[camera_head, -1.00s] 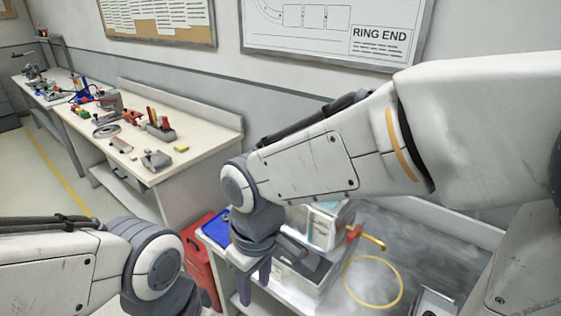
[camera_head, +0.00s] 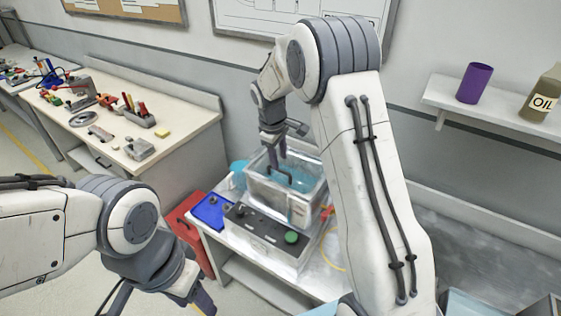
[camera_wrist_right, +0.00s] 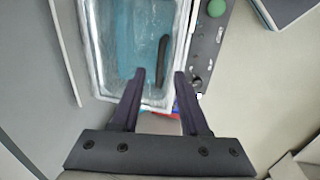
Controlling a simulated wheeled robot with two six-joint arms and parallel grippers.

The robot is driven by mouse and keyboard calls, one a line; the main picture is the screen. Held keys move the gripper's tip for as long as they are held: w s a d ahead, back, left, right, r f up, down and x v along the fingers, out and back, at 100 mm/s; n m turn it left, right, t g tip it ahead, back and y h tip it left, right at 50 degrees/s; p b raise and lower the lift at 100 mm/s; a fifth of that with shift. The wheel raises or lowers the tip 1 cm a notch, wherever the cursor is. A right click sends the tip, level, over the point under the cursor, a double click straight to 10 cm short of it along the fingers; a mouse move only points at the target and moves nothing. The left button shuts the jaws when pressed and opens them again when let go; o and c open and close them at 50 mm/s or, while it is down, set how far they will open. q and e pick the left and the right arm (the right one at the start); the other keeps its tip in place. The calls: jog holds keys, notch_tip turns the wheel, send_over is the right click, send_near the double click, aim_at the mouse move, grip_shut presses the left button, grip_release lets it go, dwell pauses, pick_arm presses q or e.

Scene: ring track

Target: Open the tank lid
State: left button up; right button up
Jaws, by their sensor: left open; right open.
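The tank (camera_head: 308,201) is a clear-walled box with blue liquid, standing on the bench behind a grey control panel (camera_head: 250,229). A dark bar handle (camera_head: 279,178) shows at its top; in the right wrist view the handle (camera_wrist_right: 163,62) lies over the blue area, inside the pale rim (camera_wrist_right: 92,55). I cannot clearly tell the lid's edges from the tank's. My right gripper (camera_head: 275,152) is open and empty, pointing down above the tank. My left gripper (camera_head: 203,306) is open, low at the front, partly cut off.
A green button (camera_head: 291,237) is on the panel. A blue tray (camera_head: 210,211) lies to its left and a red case (camera_head: 185,222) stands beside the bench. A workbench with tools (camera_head: 140,150) is at left. A shelf (camera_head: 480,118) holds a purple cup (camera_head: 474,83) and an oil can (camera_head: 541,96).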

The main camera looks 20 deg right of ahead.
aim_at(281, 170)
jog(key=shift+w+d+f+p, duration=0.15)
jog(key=shift+f+p, duration=0.05)
jog(key=shift+f, duration=0.8)
jog(key=shift+w+d+f+p, duration=0.1)
jog(key=shift+d+f+p, duration=0.1)
jog(key=shift+f, duration=0.75)
grip_shut()
